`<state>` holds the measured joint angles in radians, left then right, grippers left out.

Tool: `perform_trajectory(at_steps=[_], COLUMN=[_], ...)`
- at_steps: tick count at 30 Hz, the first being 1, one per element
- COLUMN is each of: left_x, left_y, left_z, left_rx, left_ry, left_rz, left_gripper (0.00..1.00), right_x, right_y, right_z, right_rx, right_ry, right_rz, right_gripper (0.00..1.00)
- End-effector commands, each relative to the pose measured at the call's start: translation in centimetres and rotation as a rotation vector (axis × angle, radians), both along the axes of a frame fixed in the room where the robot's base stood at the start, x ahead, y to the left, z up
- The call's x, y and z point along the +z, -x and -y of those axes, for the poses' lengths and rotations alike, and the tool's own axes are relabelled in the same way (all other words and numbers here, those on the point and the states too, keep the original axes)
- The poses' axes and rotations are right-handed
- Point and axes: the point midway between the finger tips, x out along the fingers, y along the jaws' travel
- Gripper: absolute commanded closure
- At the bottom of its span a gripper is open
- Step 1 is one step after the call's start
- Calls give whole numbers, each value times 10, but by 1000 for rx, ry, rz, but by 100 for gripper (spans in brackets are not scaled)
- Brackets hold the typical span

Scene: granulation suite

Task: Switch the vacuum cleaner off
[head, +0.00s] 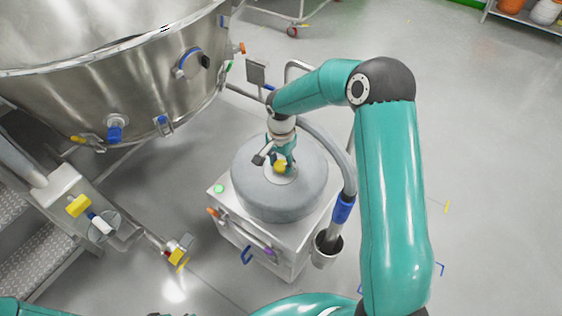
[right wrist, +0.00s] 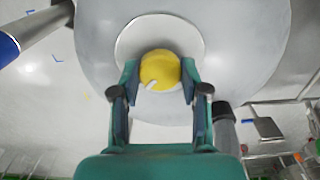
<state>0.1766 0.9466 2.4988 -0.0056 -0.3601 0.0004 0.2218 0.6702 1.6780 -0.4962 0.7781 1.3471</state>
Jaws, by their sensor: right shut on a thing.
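The vacuum cleaner is a boxy pale steel unit with a round grey top (head: 305,190); the top also fills much of the right wrist view (right wrist: 250,50). A yellow knob (head: 279,167) sits on a pale disc in the middle of the top. In the right wrist view the knob (right wrist: 160,68) is between the fingers, with a white mark toward its lower left. My right gripper (head: 281,160) reaches down from above and is shut on the knob. A small green light (head: 219,188) shows at the cleaner's left corner. My left gripper is not in view.
A large steel vessel (head: 120,70) with clamps and ports stands at the left. A hose with a blue cuff (head: 343,208) runs down the cleaner's right side into a holder (head: 326,250). Metal steps (head: 45,262) are at lower left. The floor at right is mostly clear.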

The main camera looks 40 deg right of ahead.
Motion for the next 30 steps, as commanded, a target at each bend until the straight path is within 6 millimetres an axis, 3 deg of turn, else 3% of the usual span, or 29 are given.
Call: perform_trajectory(at_steps=[14,30], left_x=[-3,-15], left_y=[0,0], left_z=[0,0], left_rx=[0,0], left_ry=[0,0], left_rz=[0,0], left_gripper=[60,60], right_x=[-1,0], right_y=[-1,-1], right_z=[0,1], right_rx=[69,498], right_ry=[0,1], right_rz=[2,3], right_gripper=[90,90])
